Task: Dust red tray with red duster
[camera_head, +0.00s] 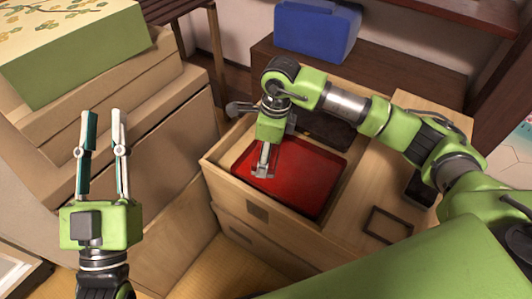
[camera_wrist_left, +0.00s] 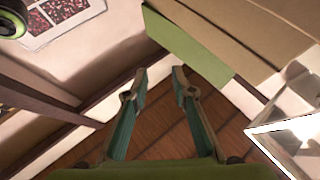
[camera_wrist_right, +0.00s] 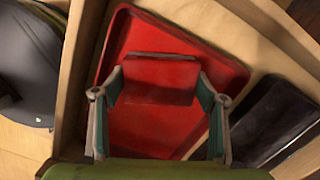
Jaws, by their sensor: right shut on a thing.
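The red tray (camera_head: 312,178) lies flat inside an open wooden drawer or box and also shows in the right wrist view (camera_wrist_right: 228,68). My right gripper (camera_head: 262,172) is over the tray's left part, pointing down. In the right wrist view it is shut on a red block (camera_wrist_right: 160,80), which looks like the red duster, held between the fingertips over the tray. I cannot tell if the duster touches the tray. In the head view the duster is hard to make out against the tray. My left gripper (camera_head: 104,114) is open and empty, raised at the left.
A black flat object (camera_wrist_right: 265,118) lies beside the tray in the drawer. The drawer's wooden rim (camera_head: 232,190) surrounds the tray. A green patterned box (camera_head: 75,45) sits on the cabinet at the left. A blue box (camera_head: 318,30) stands at the back. A small dark frame (camera_head: 388,225) lies at the right.

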